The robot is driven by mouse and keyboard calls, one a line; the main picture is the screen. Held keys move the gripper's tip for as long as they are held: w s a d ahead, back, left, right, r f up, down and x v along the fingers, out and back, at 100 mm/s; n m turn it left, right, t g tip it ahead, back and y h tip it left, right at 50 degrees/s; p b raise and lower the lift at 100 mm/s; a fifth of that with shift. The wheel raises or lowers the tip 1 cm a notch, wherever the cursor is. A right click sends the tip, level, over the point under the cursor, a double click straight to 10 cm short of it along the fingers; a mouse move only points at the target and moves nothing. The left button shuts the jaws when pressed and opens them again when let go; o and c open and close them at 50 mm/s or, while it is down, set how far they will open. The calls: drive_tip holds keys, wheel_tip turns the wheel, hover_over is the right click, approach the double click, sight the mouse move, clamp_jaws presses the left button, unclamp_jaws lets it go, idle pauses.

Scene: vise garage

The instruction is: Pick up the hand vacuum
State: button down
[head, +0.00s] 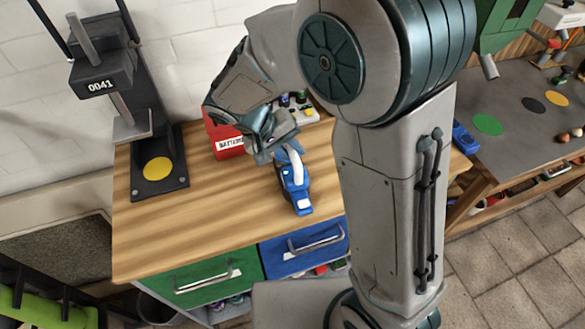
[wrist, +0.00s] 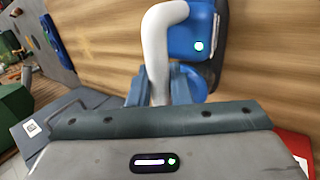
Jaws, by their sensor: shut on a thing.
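The hand vacuum (head: 295,187) is blue with a white curved handle, and it is on or just above the wooden workbench in the head view. In the wrist view the hand vacuum (wrist: 190,40) shows its white handle and blue body close in front of my gripper. My gripper (head: 285,150) reaches down to its far end. In the wrist view my gripper (wrist: 158,92) has its fingers shut around the white handle. The fingertips are partly hidden, and I cannot tell whether the vacuum touches the bench.
A red battery box (head: 226,140) stands close behind my gripper. A black press stand (head: 157,165) with a yellow disc is at the left of the workbench (head: 200,225). Green (head: 205,283) and blue (head: 305,248) drawers are below. The bench's front left is clear.

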drive_tip(key=shift+r, duration=0.1)
wheel_tip(320, 180, up, 4)
drive_tip(key=shift+w+r+b, duration=0.1)
drive_tip(key=shift+b, duration=0.25)
drive_tip(key=s+d+r+b, duration=0.1)
drive_tip(key=s+d+r, duration=0.5)
drive_tip(key=d, duration=0.4)
drive_tip(key=shift+r, duration=0.35)
drive_tip(key=c, duration=2)
unclamp_jaws()
clamp_jaws()
